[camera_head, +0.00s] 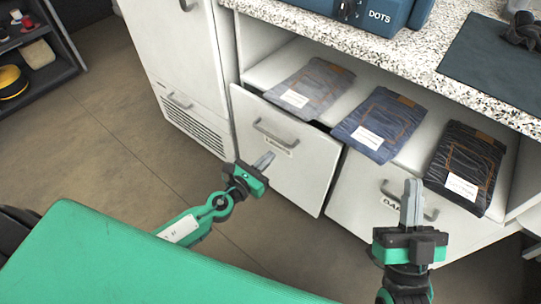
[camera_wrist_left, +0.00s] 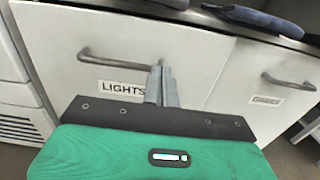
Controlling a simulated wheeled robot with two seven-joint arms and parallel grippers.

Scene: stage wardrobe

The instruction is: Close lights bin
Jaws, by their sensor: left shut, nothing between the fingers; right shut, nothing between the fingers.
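The lights bin (camera_head: 285,150) is a white front with a grey bar handle (camera_head: 275,137) and a label. Its top stands out from the cabinet, with a dark gap behind its upper edge. In the left wrist view the lights bin (camera_wrist_left: 205,70) shows its handle and the label LIGHTS (camera_wrist_left: 122,91). My left gripper (camera_head: 264,161) is shut and empty, just in front of the panel below the handle; whether it touches cannot be told. Its fingers (camera_wrist_left: 161,83) cover the label's right end. My right gripper (camera_head: 412,200) is shut and empty before the neighbouring bin.
The neighbouring dark-labelled bin (camera_head: 350,200) has a handle. Folded grey (camera_head: 312,84), blue (camera_head: 378,122) and black jeans (camera_head: 466,165) lie on the ledge above the bins. A speckled counter (camera_head: 340,38) overhangs them. A white cabinet (camera_head: 180,60) stands left. The floor (camera_head: 110,120) is clear.

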